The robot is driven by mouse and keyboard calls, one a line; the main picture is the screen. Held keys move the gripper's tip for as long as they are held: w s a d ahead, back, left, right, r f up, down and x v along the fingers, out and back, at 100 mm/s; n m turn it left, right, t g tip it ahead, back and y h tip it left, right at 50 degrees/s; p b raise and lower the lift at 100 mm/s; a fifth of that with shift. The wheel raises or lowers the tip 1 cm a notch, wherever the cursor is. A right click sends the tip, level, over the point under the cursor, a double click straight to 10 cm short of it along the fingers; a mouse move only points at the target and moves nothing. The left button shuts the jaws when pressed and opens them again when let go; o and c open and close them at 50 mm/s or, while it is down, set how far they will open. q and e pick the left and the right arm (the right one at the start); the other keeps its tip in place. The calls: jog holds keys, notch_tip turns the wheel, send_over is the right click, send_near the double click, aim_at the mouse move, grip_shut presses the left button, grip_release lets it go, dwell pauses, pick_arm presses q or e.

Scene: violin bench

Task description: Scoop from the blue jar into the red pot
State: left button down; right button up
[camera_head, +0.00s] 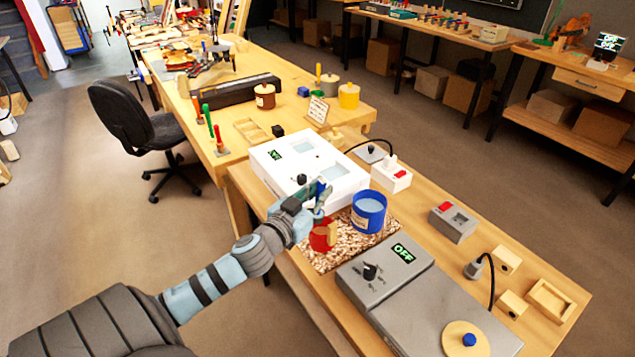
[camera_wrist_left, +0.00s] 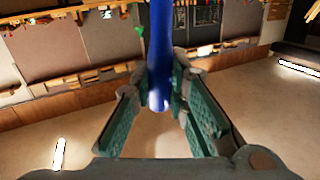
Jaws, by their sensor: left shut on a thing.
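The blue jar (camera_head: 368,224) stands open on a speckled mat (camera_head: 345,249), with pale blue contents near its rim. The red pot (camera_head: 319,241) stands on the same mat to the left of the jar, and a tan piece shows at its right side. My left gripper (camera_head: 318,194) is just above the red pot in the head view and partly hides it. It is shut on a blue handle (camera_wrist_left: 160,60), which runs upright between the green finger pads in the wrist view. The handle's working end is not clear. My right gripper is not in view.
A white box (camera_head: 300,165) with an OFF display sits behind the mat. A grey unit (camera_head: 385,285) with another OFF display sits in front.

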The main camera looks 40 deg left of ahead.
pick_arm(q)
jog(key=d+m+g+p, duration=0.1)
jog(key=m+p, duration=0.1)
jog(key=p, duration=0.2)
jog(key=w+d+f+m+g+y+p, duration=0.1)
jog(key=d+m+p, duration=0.1)
jog(key=p, duration=0.2)
jog(key=w+d+f+m+g+p, duration=0.1)
jog(key=m+p, duration=0.1)
jog(key=p, duration=0.2)
jog(key=shift+w+d+f+m+y, duration=0.2)
jog(key=shift+d+f+m+y, duration=0.1)
jog(key=shift+m, duration=0.1)
jog(key=shift+a, duration=0.1)
jog(key=shift+r, duration=0.1)
